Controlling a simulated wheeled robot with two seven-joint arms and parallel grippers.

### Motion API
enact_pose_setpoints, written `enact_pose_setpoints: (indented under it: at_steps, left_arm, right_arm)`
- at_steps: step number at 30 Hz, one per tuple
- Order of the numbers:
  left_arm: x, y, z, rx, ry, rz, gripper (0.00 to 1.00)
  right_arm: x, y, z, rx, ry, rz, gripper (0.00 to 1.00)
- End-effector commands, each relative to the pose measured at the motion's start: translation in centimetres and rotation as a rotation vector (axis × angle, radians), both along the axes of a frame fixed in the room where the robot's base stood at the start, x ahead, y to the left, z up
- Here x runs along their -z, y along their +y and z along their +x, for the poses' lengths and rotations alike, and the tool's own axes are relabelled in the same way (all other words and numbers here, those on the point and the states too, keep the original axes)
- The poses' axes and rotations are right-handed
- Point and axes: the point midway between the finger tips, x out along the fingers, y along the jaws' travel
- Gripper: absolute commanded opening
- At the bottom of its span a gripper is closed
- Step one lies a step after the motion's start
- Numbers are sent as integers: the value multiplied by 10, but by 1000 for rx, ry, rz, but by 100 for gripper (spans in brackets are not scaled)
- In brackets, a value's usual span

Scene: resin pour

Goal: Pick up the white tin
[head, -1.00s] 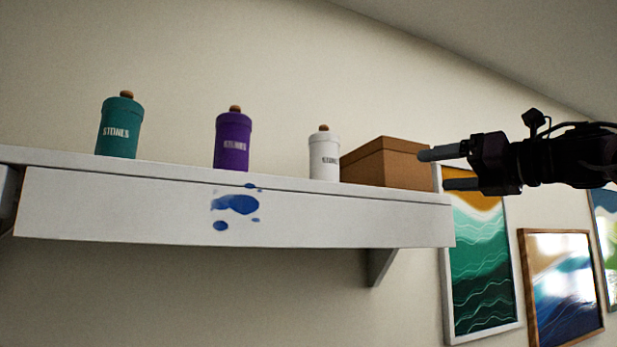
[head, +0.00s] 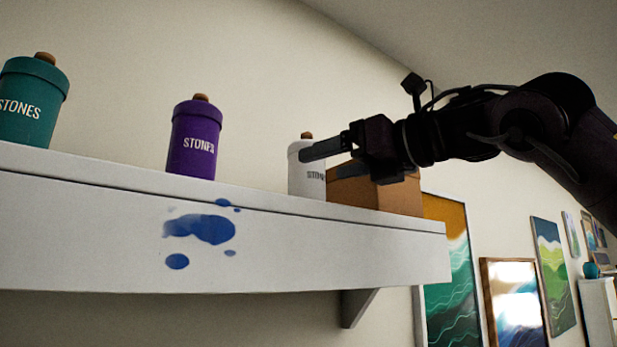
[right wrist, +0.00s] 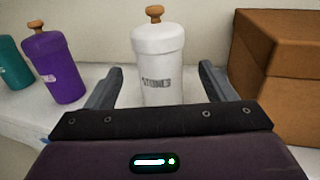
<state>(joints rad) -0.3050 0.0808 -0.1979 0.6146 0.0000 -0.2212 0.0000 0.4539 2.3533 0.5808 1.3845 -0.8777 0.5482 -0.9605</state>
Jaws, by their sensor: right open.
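The white tin (head: 297,177) stands upright on the shelf, with a brown knob on its lid and dark lettering. In the head view my right gripper (head: 318,160) is in front of it and covers part of it. In the right wrist view the white tin (right wrist: 159,62) stands ahead, between the lines of the two spread fingers (right wrist: 158,83). The right gripper is open and empty. I cannot tell whether the fingertips reach beside the tin. My left gripper is not in view.
A brown box (head: 385,195) stands close to the right of the tin. A purple tin (head: 194,140) and a teal tin (head: 32,100) stand to the left on the white shelf (head: 330,248). Blue blotches mark its front. Framed pictures (head: 512,305) hang at the right.

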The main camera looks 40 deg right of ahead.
Motion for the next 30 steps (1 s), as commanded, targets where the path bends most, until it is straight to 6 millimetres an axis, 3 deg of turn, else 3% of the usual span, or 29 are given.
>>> enact_pose_setpoints:
  at_steps: [3,6,13,17,28,30]
  left_arm:
    - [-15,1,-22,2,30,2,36]
    - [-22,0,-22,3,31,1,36]
    - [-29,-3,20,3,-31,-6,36]
    - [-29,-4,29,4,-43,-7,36]
    - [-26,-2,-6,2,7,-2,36]
    - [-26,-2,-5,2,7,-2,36]
  right_arm:
    - [-1,5,19,-4,5,0,77]
    - [1,8,34,-3,5,1,77]
    - [4,9,45,-1,1,2,77]
    - [4,9,44,0,0,2,77]
    - [4,9,44,0,1,2,30]
    - [4,9,44,0,1,2,27]
